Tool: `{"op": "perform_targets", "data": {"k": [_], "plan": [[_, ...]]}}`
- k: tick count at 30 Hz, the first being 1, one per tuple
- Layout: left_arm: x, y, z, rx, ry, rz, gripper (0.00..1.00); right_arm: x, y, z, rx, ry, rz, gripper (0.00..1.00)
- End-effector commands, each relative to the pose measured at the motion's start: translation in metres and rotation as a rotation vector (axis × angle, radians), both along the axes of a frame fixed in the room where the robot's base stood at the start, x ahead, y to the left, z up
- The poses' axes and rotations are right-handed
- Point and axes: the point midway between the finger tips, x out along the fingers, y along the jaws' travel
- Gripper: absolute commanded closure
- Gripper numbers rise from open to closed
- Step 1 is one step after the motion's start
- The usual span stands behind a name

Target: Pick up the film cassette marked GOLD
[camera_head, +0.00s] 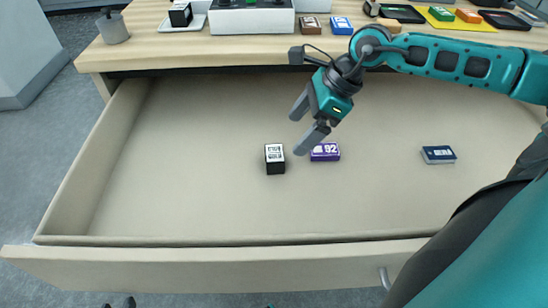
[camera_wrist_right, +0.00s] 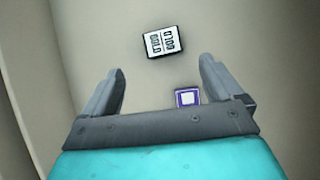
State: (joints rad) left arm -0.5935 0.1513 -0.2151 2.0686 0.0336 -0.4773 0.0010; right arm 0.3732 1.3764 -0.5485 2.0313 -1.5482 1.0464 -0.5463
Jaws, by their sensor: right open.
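A small black cassette with a white label (camera_head: 275,162) stands in the open drawer. In the right wrist view the same black cassette (camera_wrist_right: 161,41) lies beyond my fingertips; its label print looks like GOLD, but I cannot read it surely. A purple cassette (camera_head: 325,152) marked 92 lies to its right; it also shows in the right wrist view (camera_wrist_right: 187,97), between the fingers and partly hidden by my gripper. A dark blue cassette (camera_head: 438,155) lies further right. My right gripper (camera_head: 302,123) is open and empty, above the drawer floor near the black and purple cassettes. My left gripper is not in view.
The drawer (camera_head: 190,190) is pulled out, with walls at the left and front. Its floor is mostly bare. The wooden tabletop (camera_head: 160,48) behind holds a grey cup (camera_head: 113,28), a machine with buttons (camera_head: 252,20) and several coloured cassettes and trays.

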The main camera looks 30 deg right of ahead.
Motion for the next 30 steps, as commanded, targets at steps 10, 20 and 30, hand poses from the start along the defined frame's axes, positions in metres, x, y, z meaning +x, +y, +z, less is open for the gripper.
{"op": "perform_targets", "data": {"k": [10,20,30], "plan": [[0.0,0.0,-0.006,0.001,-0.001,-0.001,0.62,0.01,0.015,-0.029,0.003,-0.001,-0.002,0.07],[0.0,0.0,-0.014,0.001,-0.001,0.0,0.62,0.025,0.035,-0.065,0.004,0.002,-0.002,0.07],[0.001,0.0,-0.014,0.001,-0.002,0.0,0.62,0.027,0.037,-0.068,0.002,-0.001,-0.003,0.09]]}}
